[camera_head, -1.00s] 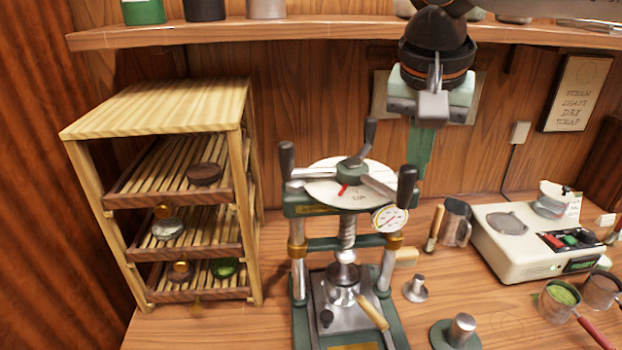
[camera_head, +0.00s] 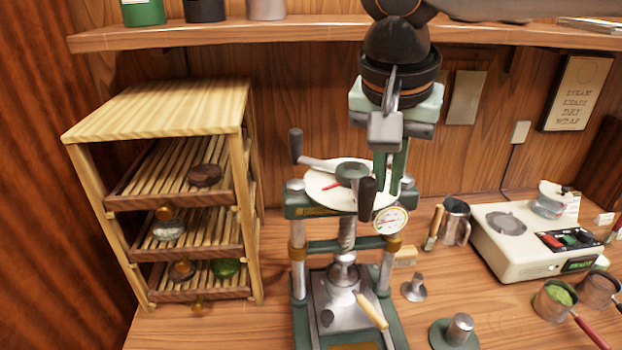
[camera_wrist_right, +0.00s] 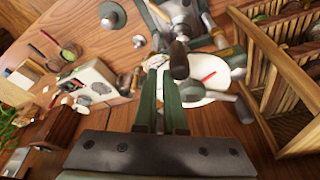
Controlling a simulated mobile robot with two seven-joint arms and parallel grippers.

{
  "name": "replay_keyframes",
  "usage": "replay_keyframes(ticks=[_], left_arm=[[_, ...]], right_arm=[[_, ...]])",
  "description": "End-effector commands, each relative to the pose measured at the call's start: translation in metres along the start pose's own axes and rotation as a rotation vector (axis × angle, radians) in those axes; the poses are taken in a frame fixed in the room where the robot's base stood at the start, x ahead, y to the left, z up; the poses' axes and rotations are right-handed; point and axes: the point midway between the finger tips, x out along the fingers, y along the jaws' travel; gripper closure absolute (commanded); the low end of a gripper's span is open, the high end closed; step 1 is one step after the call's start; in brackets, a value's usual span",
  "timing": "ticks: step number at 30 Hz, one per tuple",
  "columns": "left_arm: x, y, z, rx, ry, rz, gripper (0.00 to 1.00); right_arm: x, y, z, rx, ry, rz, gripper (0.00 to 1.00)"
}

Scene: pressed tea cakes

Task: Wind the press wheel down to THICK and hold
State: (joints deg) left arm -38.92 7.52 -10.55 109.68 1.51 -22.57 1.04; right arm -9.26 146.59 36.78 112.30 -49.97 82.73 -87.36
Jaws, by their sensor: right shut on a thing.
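The green press (camera_head: 300,260) stands on the counter in the head view. Its wheel has a grey hub (camera_head: 352,172) over a white dial (camera_head: 322,192) with a red pointer (camera_head: 331,186). One dark-knobbed handle (camera_head: 296,146) is at the left and another (camera_head: 367,198) at the front. My right gripper (camera_head: 393,178) points down at the wheel's right side, shut on a wheel handle that its fingers hide. In the right wrist view, the fingers (camera_wrist_right: 160,82) reach to the dial (camera_wrist_right: 210,72). The dial lettering cannot be read. My left gripper is out of view.
A slatted wooden rack (camera_head: 155,105) with tea cakes stands at the left. A metal jug (camera_head: 455,222) and a cream-coloured appliance (camera_head: 525,245) stand at the right. A gauge (camera_head: 391,220) is on the press front. A shelf (camera_head: 300,30) runs above.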

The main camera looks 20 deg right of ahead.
Motion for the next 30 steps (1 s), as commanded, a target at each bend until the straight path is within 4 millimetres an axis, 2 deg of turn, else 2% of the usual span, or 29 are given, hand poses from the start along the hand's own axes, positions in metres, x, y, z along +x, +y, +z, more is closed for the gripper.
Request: replay_keyframes(ticks=[2,11,24,30], left_arm=[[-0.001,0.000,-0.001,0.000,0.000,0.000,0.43],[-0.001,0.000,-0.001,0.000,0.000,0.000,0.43],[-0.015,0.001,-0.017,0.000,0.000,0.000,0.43],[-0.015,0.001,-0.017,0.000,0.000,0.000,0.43]], right_arm=[[0.001,0.000,0.006,-0.008,-0.011,0.009,1.00],[0.000,-0.001,0.005,-0.005,-0.006,0.005,1.00],[-0.006,-0.031,0.016,-0.004,-0.005,0.001,1.00],[-0.005,-0.034,0.017,-0.003,-0.004,-0.002,1.00]])
